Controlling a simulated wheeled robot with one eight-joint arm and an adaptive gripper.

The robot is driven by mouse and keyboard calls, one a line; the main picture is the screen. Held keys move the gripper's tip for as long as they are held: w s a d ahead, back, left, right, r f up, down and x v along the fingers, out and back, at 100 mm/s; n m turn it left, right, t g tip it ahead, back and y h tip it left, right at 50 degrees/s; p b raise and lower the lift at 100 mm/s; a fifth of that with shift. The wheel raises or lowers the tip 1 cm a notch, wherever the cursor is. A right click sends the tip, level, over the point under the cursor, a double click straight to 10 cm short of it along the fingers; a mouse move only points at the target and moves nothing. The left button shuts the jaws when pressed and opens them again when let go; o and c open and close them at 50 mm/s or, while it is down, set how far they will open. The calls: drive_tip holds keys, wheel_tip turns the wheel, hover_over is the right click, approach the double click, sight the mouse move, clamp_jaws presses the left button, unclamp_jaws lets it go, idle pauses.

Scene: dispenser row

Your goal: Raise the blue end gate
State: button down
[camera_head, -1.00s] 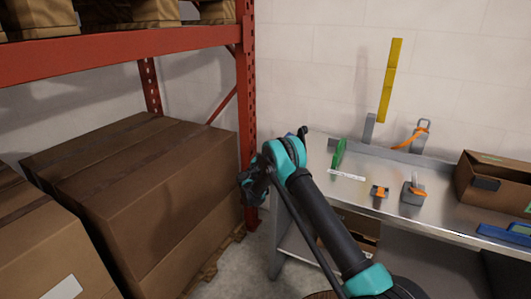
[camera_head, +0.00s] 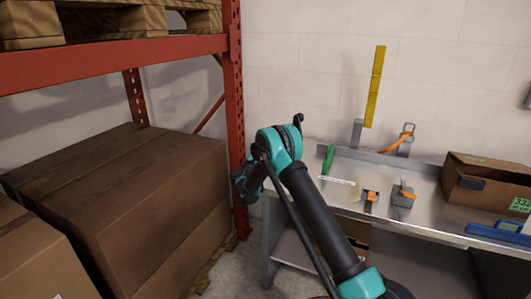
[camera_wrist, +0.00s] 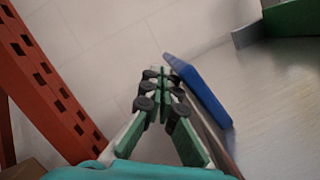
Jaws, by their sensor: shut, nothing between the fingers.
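A long blue bar (camera_wrist: 198,90), which looks like the blue end gate, slants beside the edge of the metal table in the wrist view. My gripper (camera_wrist: 158,76) is shut and empty, with its green fingers and dark joints just left of the bar. A small gap seems to show between fingertips and bar; I cannot tell how far apart they are in depth. In the head view my arm hides that end of the table, and I cannot make out the bar there.
The metal table (camera_head: 420,212) holds a green upright piece (camera_head: 328,160), orange-handled clamps (camera_head: 403,193), a cardboard box (camera_head: 484,187) and a blue device (camera_head: 499,233). A red rack post (camera_head: 236,110) and large brown boxes (camera_head: 130,200) stand close on the left.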

drive_tip(key=shift+s+d+r, duration=0.25)
drive_tip(key=shift+d+r, duration=0.15)
drive_tip(key=shift+d, duration=0.4)
idle(0.4)
